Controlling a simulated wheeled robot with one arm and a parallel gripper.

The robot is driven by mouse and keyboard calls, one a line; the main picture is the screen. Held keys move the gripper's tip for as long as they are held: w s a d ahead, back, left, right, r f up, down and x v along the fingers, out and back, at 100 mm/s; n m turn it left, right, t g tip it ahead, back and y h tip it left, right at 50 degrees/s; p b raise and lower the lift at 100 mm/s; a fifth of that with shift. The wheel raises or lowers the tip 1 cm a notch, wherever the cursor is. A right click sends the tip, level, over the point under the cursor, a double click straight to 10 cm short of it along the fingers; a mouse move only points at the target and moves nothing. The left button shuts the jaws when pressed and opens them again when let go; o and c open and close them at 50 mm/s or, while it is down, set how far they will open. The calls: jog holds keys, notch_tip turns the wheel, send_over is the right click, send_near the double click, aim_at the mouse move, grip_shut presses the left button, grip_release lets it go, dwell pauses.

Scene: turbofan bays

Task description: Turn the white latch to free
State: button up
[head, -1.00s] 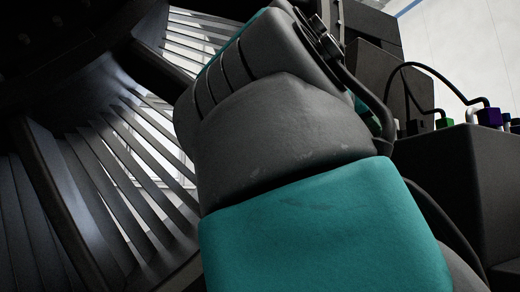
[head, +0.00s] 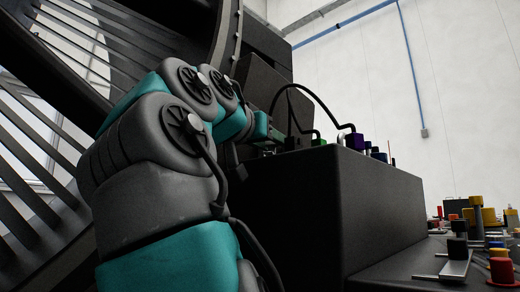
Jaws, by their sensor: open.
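My arm rises on the left, and its teal end section reaches to the left end of a dark box. My gripper (head: 270,152) shows small and dark there, in front of the black housing. It is open, and I see nothing between its fingers. I cannot pick out a white latch for certain. A pale flat plate with a black knob (head: 457,262) lies on the low panel at the lower right, well away from my gripper, but I cannot tell whether it is the latch.
The dark box (head: 345,205) carries a green connector (head: 318,139), a purple connector (head: 355,141) and black cables. The low panel at right holds several red, yellow and black knobs. Dark fan vanes (head: 40,150) fill the left. A pale wall stands behind.

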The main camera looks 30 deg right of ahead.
jog(key=shift+x, duration=1.45)
jog(key=shift+c, duration=0.2)
grip_shut()
